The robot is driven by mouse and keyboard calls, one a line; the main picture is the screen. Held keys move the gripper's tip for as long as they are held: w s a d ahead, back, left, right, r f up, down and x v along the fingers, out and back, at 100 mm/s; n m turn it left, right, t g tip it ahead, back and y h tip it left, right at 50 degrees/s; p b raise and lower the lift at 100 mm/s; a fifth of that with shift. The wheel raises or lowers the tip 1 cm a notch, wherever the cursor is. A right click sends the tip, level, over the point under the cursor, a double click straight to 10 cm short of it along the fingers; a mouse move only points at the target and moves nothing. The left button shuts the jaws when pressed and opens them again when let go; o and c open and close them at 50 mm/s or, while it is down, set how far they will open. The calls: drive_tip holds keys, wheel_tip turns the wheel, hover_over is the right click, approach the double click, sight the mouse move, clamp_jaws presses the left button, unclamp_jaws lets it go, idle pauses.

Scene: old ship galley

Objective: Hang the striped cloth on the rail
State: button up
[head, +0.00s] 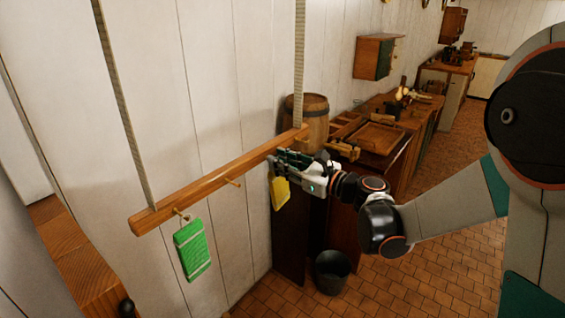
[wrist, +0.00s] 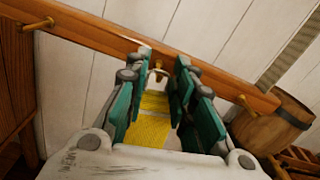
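A green cloth with white stripes (head: 192,249) hangs by a loop from a peg near the left end of the wooden rail (head: 205,188). A yellow cloth (head: 280,193) hangs below my gripper (head: 273,162) near the rail's right part. In the wrist view the yellow cloth (wrist: 150,122) shows between and below the fingers, with faint paler banding. My gripper (wrist: 163,66) has its fingers apart, either side of a rail peg (wrist: 157,66). The cloth's top end is close to that peg; whether its loop is around the peg I cannot tell.
Another bare peg (wrist: 242,100) is right of the fingers. A barrel (head: 308,121) and counter with trays (head: 378,138) stand beyond the rail. A dark bucket (head: 331,271) is on the floor.

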drive_tip(key=o, duration=0.4)
drive_tip(key=v, duration=1.2)
drive_tip(key=s+a+f+n+g+h, duration=0.1)
drive_tip(key=s+n+g+h, duration=0.1)
drive_tip(key=s+n, duration=0.35)
drive_tip(key=s+a+f+n+g+h, duration=0.2)
drive_tip(key=s+n+h, duration=0.1)
drive_tip(key=s+n, duration=0.25)
drive_tip(key=s+d+f+n+h+b, duration=0.2)
drive_tip(key=s+d+f+n+h, duration=0.3)
drive_tip(key=s+d+n+h, duration=0.4)
drive_tip(key=shift+s+d+f+n, duration=0.2)
drive_tip(key=shift+s+d+n, duration=1.6)
drive_tip(key=shift+s+d, duration=0.2)
